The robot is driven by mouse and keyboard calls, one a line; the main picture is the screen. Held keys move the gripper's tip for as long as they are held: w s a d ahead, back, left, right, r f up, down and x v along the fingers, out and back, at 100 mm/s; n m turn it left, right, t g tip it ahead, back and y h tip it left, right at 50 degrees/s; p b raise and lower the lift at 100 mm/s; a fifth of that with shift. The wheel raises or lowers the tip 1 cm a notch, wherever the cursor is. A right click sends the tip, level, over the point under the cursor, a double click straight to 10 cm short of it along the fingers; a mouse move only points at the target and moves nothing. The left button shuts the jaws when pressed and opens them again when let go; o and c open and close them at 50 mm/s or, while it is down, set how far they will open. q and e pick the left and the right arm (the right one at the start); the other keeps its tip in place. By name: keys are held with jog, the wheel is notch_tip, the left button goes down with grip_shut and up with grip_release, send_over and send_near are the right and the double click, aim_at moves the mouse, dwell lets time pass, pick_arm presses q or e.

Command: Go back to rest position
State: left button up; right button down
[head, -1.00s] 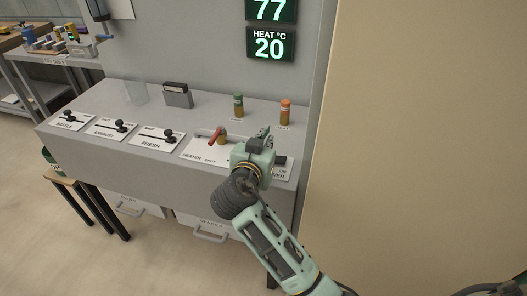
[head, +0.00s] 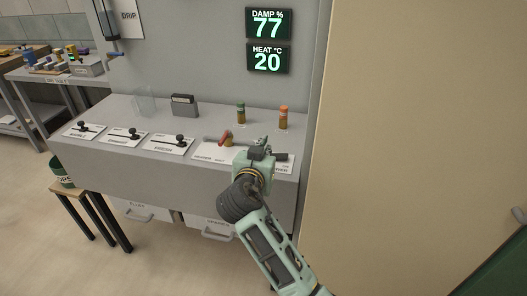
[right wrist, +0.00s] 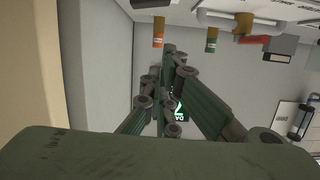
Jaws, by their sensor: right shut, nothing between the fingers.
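My right gripper (head: 262,150) is over the right end of the grey control bench (head: 215,170), close to the heater plate with the red-handled lever (head: 224,139). In the right wrist view its fingers (right wrist: 165,80) are closed together with nothing between them. In the head view the gripper body hides part of the heater plate and its label. My left gripper shows in neither view.
Two small bottles, one green-capped (head: 241,113) and one orange-capped (head: 283,118), stand at the bench's back. Three black levers (head: 133,133) sit to the left. A beige wall (head: 410,130) closes off the right. A stool (head: 90,205) with a green bucket (head: 61,175) stands at left.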

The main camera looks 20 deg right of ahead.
jog(key=s+d+f+n+g+y, duration=0.2)
jog(key=s+f+n+g+y, duration=0.15)
jog(key=s+f, duration=1.2)
jog(key=s+a+f+n+g+y, duration=0.2)
jog(key=s+f+n+g, duration=0.1)
jog(key=s, duration=0.8)
jog(key=s+a+f+n+g+y, duration=0.2)
jog(key=s+f+g+y, duration=0.1)
jog(key=s, duration=0.8)
notch_tip(320, 180, down, 26)
jog(key=s+g, duration=0.1)
jog(key=s, duration=0.1)
jog(key=s+d+f+g, duration=0.1)
jog(key=s+d+f, duration=0.2)
jog(key=s+f, duration=1.3)
jog(key=shift+s+d+n, duration=0.2)
jog(key=shift+s+n, duration=0.15)
jog(key=shift+s, duration=0.2)
